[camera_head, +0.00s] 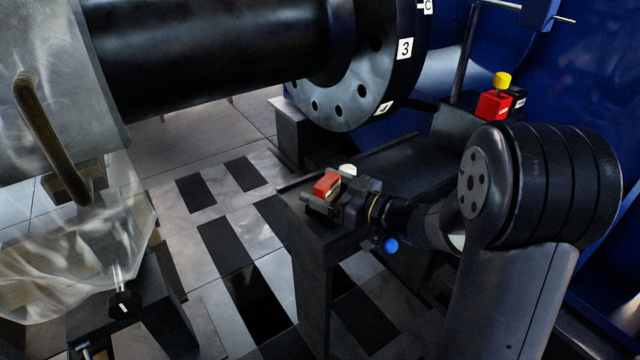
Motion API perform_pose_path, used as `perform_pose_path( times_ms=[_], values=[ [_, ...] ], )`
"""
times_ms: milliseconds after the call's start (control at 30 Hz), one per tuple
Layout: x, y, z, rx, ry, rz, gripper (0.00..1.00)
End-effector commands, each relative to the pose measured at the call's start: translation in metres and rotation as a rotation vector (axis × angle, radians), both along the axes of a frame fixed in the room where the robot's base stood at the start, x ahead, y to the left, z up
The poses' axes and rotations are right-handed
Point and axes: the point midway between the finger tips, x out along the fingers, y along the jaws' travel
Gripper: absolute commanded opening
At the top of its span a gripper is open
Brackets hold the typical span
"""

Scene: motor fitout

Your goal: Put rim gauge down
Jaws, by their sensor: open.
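My gripper (322,202) is at the near left end of a dark bench (390,150), low over its top. Its jaws are open. A small red block with a pale side (327,184) is at the jaws, and a white round knob (348,170) shows just behind it. This may be the rim gauge, but no label can be read. I cannot tell whether the block touches the bench, because the gripper covers its base. Another red block with a yellow knob (495,103) and a small label stands at the far right end of the bench.
A large flange (350,95) with bolt holes and number tags, on a thick black shaft (220,45), hangs above and behind the bench. A clear plastic-wrapped unit with a brown handle (42,135) stands at left. The bench middle is clear. Blue housing (590,60) closes the right.

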Motion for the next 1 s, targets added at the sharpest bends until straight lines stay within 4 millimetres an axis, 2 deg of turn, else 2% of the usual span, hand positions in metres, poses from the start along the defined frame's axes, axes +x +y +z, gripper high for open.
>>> perform_pose_path(
  times_ms=[300,500,700,1000],
  values=[
    [-0.034,-0.054,0.004,0.001,0.002,-0.006,0.78],
    [-0.051,-0.078,0.003,0.001,0.000,-0.004,0.78],
    [-0.059,-0.088,0.002,0.002,0.001,-0.001,0.78],
    [-0.060,-0.090,0.001,0.001,0.000,0.001,0.78]
  ],
)
